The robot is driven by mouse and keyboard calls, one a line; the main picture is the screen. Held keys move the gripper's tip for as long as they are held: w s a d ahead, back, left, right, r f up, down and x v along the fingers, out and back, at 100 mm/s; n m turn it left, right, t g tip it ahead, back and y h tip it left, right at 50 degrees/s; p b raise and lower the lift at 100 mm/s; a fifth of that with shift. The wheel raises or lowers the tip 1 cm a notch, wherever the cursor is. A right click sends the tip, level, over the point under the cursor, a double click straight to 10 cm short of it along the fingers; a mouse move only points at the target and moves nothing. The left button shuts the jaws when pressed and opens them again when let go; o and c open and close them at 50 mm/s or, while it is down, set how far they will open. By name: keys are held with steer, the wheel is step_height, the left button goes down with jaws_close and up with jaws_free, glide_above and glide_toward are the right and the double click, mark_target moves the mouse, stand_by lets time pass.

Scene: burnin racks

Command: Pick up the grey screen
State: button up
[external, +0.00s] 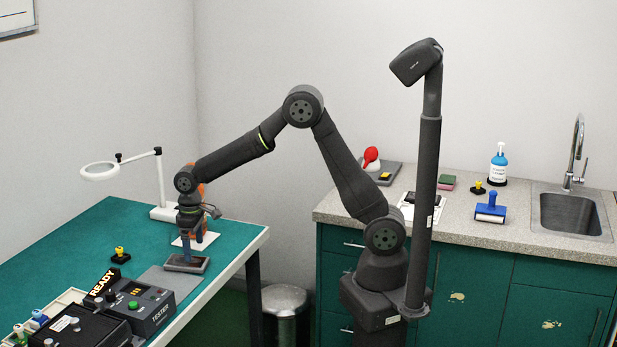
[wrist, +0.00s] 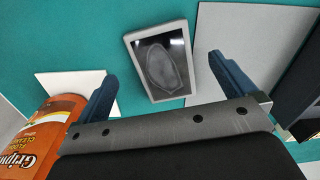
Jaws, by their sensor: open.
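The grey screen (external: 186,263) is a small flat slab with a pale grey frame. It lies on the teal table just below my gripper (external: 189,245). In the wrist view the screen (wrist: 160,62) shows a dark glossy face with a pale oval smudge. My gripper (wrist: 161,72) is open, with one blue finger to the left of the screen and one to its right. Both fingers look apart from its sides, and nothing is held. Their exact height over the table is hard to tell.
An orange bottle (wrist: 40,135) stands on a white pad (wrist: 70,85) close to my left finger. A grey mat (wrist: 240,35) lies right of the screen. The tester box (external: 143,305), a yellow-black knob (external: 120,255) and a ring lamp (external: 157,185) are on the table.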

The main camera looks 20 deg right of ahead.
steer(key=f, duration=0.2)
steer(key=a+f, duration=0.1)
steer(key=f, duration=0.2)
steer(key=shift+w, duration=0.15)
steer(key=shift+r, duration=0.1)
steer(key=c, duration=1.1)
steer(key=shift+r, duration=0.1)
